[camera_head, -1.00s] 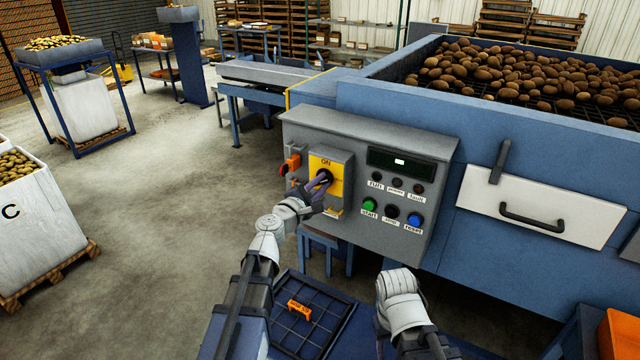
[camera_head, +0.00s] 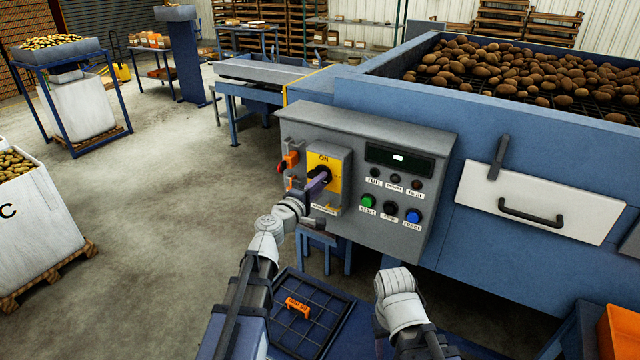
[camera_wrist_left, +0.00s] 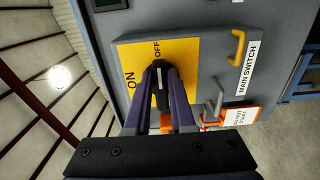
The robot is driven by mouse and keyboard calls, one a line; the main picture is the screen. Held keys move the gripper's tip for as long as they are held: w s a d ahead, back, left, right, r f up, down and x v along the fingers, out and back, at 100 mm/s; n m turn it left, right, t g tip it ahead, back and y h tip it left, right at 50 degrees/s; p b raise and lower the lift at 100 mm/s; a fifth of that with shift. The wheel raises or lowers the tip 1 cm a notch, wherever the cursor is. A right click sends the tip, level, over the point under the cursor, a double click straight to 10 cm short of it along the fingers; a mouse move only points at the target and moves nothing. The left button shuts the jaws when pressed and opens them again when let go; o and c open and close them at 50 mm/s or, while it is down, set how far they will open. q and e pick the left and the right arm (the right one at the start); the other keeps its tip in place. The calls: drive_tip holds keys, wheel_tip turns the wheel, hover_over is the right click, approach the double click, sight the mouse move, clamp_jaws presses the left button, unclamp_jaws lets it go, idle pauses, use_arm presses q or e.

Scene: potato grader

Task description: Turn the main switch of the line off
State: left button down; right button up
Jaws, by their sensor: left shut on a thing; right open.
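The main switch shows in the head view as a yellow plate (camera_head: 337,170) marked ON at the top, on the grey control box (camera_head: 405,232). My left gripper (camera_head: 318,181) is at the plate, its purple fingers shut on the black knob. In the left wrist view the fingers (camera_wrist_left: 161,100) hold the knob (camera_wrist_left: 160,72) from both sides. Its white mark points up in that view, towards the word OFF on the yellow plate (camera_wrist_left: 183,60); ON lies to the left. Of my right arm, only white and dark links show; its fingers are not visible.
An orange padlock-like piece (camera_head: 288,161) hangs at the box's left side. Start (camera_head: 367,201) and reset (camera_head: 413,216) buttons sit right of the switch. A white drawer front (camera_head: 540,205) is further right. A yellow hasp (camera_wrist_left: 237,46) and an orange tag (camera_wrist_left: 237,117) are near the plate.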

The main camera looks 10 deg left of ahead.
use_arm(q)
drive_tip(key=shift+s, duration=0.1)
idle(0.3)
drive_tip(key=c, duration=0.8)
unclamp_jaws()
drive_tip(key=shift+o, duration=0.2)
drive_tip(key=v, duration=0.7)
drive_tip(key=shift+s, duration=0.3)
drive_tip(key=shift+a, duration=0.1)
